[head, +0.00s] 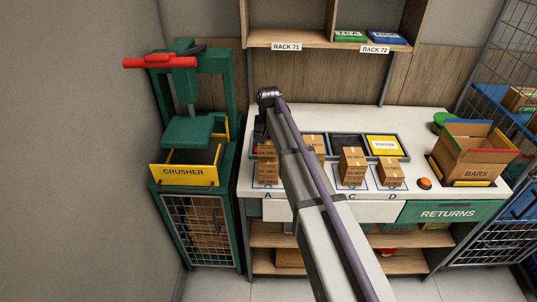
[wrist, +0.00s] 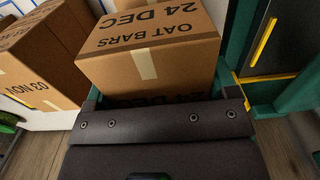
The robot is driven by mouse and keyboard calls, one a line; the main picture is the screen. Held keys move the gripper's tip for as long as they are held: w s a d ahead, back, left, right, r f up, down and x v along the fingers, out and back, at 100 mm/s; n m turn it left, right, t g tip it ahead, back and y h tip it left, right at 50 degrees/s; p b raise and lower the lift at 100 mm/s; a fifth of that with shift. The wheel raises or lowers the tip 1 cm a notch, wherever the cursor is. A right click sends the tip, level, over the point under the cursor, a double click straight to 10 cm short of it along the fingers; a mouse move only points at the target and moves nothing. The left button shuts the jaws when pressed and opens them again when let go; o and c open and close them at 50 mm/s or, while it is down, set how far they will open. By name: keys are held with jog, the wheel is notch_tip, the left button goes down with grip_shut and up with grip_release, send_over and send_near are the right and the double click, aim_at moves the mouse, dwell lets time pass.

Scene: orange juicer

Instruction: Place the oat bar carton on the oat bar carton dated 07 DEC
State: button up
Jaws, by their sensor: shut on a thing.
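My gripper (head: 263,128) is at the left of the counter in the head view, with its fingers mostly hidden by my arm. In the wrist view a brown oat bar carton (wrist: 150,65) marked 24 DEC sits right at the gripper, held by it. In the head view, brown cartons (head: 267,172) stand at spot A under the gripper; I cannot tell there which one is held. Other cartons stand at spot C (head: 353,167) and spot D (head: 390,172), and one shows partly behind my arm (head: 316,145). I cannot read 07 DEC on any carton.
A green crusher (head: 185,172) stands left of the counter. A neighbouring carton (wrist: 40,60) marked 03 NOV is close beside the held one. A shallow tray with a yellow card (head: 384,146), a red button (head: 424,183) and an open BARS box (head: 474,152) are to the right.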

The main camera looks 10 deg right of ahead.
notch_tip(320, 180, down, 4)
jog(key=b, duration=0.2)
jog(key=shift+r+b, duration=0.15)
jog(key=shift+b, duration=0.15)
jog(key=shift+r+p, duration=0.3)
jog(key=shift+r, duration=0.05)
jog(key=shift+f, duration=0.3)
jog(key=o, duration=0.9)
jog(key=shift+r, duration=0.1)
notch_tip(320, 180, up, 13)
jog(key=p, duration=1.2)
jog(key=s+n, duration=0.3)
jog(key=s, duration=2.7)
jog(key=f+b, duration=0.3)
jog(key=f, duration=0.1)
jog(key=f+b, duration=0.4)
jog(key=w+f+b, duration=0.1)
jog(key=f+b, duration=0.3)
jog(key=shift+f, duration=0.1)
